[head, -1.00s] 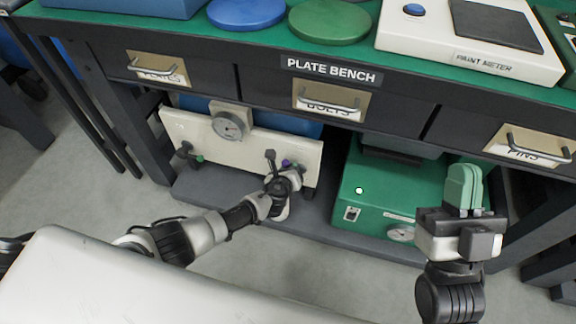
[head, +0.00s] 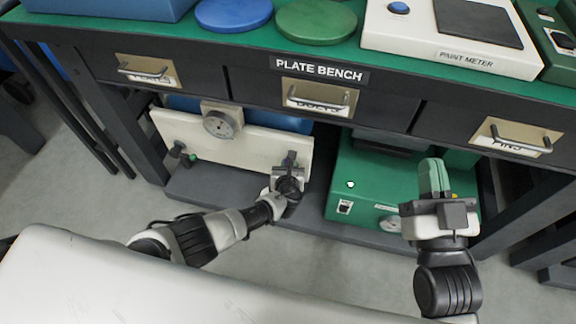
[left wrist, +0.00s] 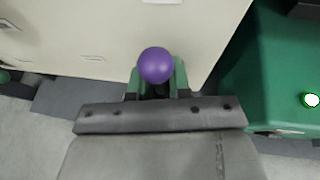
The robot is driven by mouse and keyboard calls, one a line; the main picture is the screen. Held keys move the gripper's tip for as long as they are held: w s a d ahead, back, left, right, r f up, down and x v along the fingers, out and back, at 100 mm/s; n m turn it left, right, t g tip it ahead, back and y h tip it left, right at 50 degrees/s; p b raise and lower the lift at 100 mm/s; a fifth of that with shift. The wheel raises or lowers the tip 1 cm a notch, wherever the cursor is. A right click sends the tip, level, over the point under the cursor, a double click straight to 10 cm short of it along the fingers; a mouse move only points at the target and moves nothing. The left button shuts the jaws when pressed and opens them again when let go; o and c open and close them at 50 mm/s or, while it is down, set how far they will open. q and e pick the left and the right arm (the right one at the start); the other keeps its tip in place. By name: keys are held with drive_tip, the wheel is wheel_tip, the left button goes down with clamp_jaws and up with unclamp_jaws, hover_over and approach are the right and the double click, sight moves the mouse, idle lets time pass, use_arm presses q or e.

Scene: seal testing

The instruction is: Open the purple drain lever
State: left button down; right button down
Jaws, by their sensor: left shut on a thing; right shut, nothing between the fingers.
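The purple drain lever's round knob (left wrist: 156,65) shows in the left wrist view, in front of the cream panel (left wrist: 100,25). The green fingers of my left gripper (left wrist: 158,84) are on both sides at its base, shut on the lever. In the head view my left gripper (head: 289,165) is at the right end of the cream panel (head: 215,145), and its wrist hides the purple knob. My right gripper (head: 433,178) is shut and empty, with its green fingers pointing up in front of the green box.
A green box (head: 375,185) stands right of the panel on the low shelf (head: 215,190). Drawers with handles (head: 318,102) hang above. The floor at the left is clear.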

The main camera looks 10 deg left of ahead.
use_arm(q)
drive_tip(key=shift+w+a+r, duration=0.2)
drive_tip(key=shift+a+r, duration=0.05)
drive_tip(key=c, duration=1.2)
unclamp_jaws()
drive_tip(key=shift+c, duration=0.2)
drive_tip(key=shift+o, duration=0.5)
drive_tip(key=shift+s+d+f, duration=0.1)
drive_tip(key=shift+d, duration=0.05)
